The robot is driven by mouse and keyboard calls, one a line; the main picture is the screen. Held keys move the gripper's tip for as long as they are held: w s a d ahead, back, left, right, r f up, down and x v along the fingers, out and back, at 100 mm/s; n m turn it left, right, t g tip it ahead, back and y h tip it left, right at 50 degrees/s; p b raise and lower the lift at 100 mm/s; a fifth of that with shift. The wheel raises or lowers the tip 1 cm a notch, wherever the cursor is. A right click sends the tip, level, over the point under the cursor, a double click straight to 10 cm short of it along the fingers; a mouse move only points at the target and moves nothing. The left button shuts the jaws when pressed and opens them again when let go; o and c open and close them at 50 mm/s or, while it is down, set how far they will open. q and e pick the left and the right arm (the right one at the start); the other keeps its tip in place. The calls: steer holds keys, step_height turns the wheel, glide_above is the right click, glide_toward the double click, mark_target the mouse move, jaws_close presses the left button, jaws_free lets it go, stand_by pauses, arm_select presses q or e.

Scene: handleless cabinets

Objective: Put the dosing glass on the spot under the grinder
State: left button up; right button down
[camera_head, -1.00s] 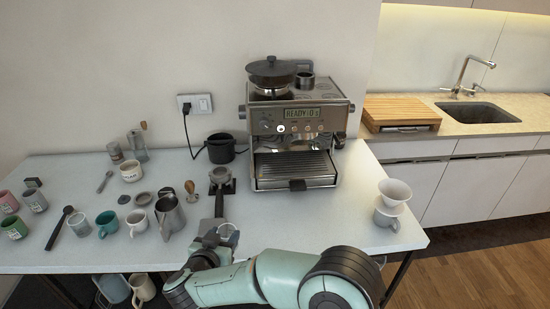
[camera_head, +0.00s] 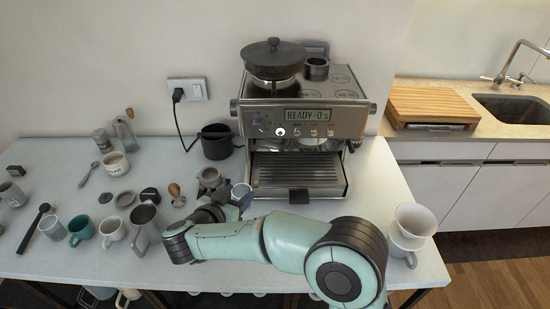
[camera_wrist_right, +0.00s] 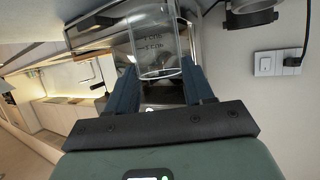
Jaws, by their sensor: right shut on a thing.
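The dosing glass (camera_wrist_right: 155,45) is a clear cup with printed marks, held between the fingers of my right gripper (camera_wrist_right: 160,88) in the wrist view. In the head view the glass (camera_head: 241,192) shows just in front of the left part of the espresso machine (camera_head: 300,118). My right gripper (camera_head: 228,203) is partly hidden there by my own wrist. The grinder with its dark-lidded hopper (camera_head: 273,62) is on the machine's upper left. The spot under the grinder cannot be clearly made out. My left gripper is not in view.
A portafilter (camera_head: 210,178) stands just left of the glass. A milk pitcher (camera_head: 146,222), several cups and a wooden tamper (camera_head: 176,194) lie to the left. A black knock bin (camera_head: 216,142) is behind. A white dripper (camera_head: 414,220) on a mug stands at the right.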

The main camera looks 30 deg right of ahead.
steer(key=shift+w+d, duration=0.15)
steer(key=w+d, duration=0.4)
steer(key=d, duration=0.1)
steer(key=w+d+p, duration=0.1)
steer(key=w+d, duration=0.3)
steer(key=shift+w+d+r, duration=0.1)
steer(key=shift+w+d, duration=0.25)
steer(key=w+d+p, duration=0.1)
steer(key=w+d, duration=0.1)
steer(key=d, duration=0.1)
steer(key=shift+w+d, duration=0.1)
steer(key=shift+w, duration=0.3)
steer(key=shift+w+d, duration=0.25)
steer(key=shift+f, duration=0.2)
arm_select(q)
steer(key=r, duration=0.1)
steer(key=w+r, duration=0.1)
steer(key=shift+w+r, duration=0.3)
arm_select(e)
steer(key=shift+s+a+r, duration=0.1)
steer(key=shift+s, duration=0.1)
